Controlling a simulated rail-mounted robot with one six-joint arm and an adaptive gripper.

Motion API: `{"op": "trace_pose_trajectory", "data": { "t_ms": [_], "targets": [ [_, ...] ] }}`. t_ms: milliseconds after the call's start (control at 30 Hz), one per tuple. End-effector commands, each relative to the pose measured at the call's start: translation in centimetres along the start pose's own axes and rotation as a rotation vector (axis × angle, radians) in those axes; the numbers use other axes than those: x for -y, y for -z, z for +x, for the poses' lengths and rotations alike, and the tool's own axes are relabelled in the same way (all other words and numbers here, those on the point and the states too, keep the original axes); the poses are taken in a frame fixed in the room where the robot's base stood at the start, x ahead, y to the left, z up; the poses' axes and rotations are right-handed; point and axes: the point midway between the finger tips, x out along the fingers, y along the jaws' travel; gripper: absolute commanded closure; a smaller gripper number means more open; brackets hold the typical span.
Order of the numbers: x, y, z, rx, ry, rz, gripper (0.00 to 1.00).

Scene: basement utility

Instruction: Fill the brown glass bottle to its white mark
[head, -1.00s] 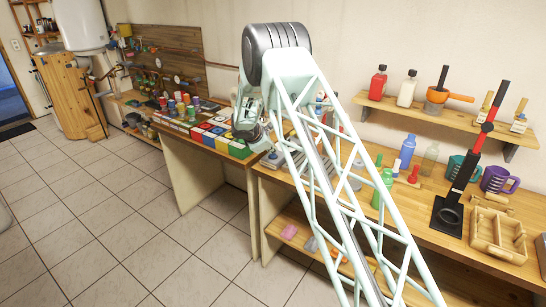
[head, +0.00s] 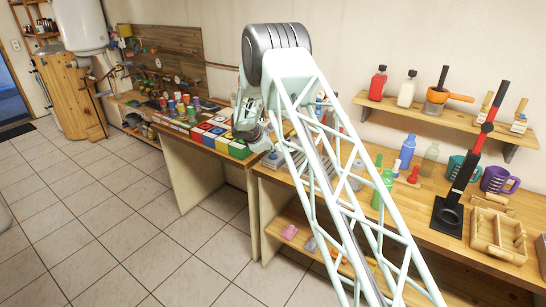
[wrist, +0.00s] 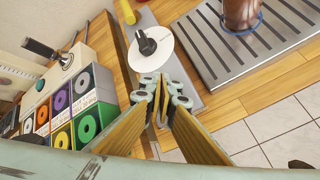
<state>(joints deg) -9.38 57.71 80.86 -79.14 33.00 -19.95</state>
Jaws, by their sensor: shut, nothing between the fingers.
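The brown glass bottle (wrist: 240,12) shows at the top of the wrist view, cut off by the frame edge. A blue ring surrounds its lower part, and it stands on a slotted metal tray (wrist: 204,45). Its white mark is not visible. My gripper (wrist: 162,84) is shut and empty, to the lower left of the bottle and apart from it. A white disc with a black knob (wrist: 148,46) lies just beyond the fingertips; contact cannot be told. In the head view I cannot make out the bottle, and my arm covers part of the bench.
Boxes with coloured rings (wrist: 85,100) stand left of my gripper; they also show in the head view (head: 215,134). Green (head: 382,188) and blue (head: 407,152) bottles stand on the right bench. A black press-like stand (head: 448,215) is farther right. Tiled floor (head: 130,225) is clear.

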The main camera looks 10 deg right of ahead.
Motion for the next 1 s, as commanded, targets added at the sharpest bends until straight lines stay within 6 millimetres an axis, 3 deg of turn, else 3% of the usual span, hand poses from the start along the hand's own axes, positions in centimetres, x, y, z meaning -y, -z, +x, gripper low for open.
{"op": "trace_pose_trajectory", "data": {
  "t_ms": [1000],
  "targets": [
    [0.42, 0.42, 0.58, 0.0, 0.0, 0.0, 1.0]
  ]
}}
